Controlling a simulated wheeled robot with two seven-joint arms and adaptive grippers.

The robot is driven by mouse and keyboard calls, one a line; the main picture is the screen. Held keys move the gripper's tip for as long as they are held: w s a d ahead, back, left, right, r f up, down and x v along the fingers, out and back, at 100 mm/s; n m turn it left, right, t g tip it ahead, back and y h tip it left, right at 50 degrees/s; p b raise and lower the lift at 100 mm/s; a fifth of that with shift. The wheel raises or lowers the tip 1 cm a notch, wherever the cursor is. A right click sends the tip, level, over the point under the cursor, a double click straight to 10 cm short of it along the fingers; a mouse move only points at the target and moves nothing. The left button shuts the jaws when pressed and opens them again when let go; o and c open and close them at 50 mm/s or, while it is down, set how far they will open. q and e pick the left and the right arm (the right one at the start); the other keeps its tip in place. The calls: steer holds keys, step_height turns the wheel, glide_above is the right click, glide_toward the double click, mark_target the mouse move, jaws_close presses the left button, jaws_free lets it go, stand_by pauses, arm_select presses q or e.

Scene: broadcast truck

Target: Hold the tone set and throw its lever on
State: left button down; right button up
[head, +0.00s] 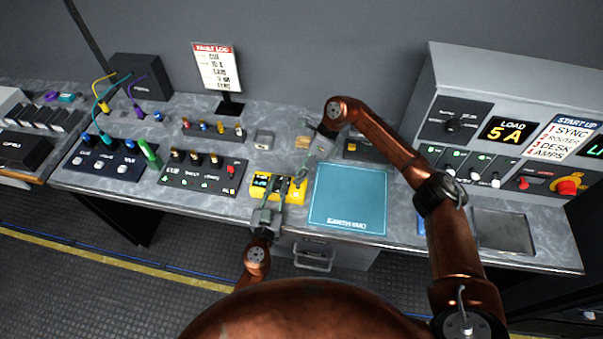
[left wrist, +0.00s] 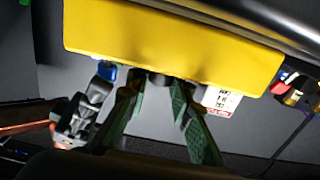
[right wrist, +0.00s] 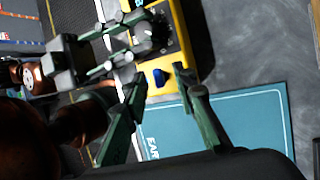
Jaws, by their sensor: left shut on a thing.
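The yellow tone set (head: 298,192) sits at the front of the bench, left of the teal mat. It has a dark top panel with a knob, and a blue lever (right wrist: 160,77) at one end. My left gripper (head: 266,217) is shut on its front side; the yellow body (left wrist: 170,40) also fills the top of the left wrist view. My right gripper (right wrist: 159,74) is open over the lever end, with its fingers either side of the blue lever and no clear contact. The lever also shows in the left wrist view (left wrist: 107,71).
The teal mat (head: 347,200) lies flat to the right. Switch panels (head: 203,172) stand to the left, with a small plug rack (head: 213,131) behind. A grey power console (head: 500,120) stands at right. A fault log sign (head: 217,70) stands at the back.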

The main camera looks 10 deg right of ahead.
steer(key=shift+r, duration=0.1)
steer(key=v, duration=1.1)
steer(key=shift+d+r, duration=0.25)
steer(key=shift+r, duration=0.1)
steer(key=shift+w, duration=0.1)
arm_select(q)
steer(key=c, duration=1.6)
jaws_free()
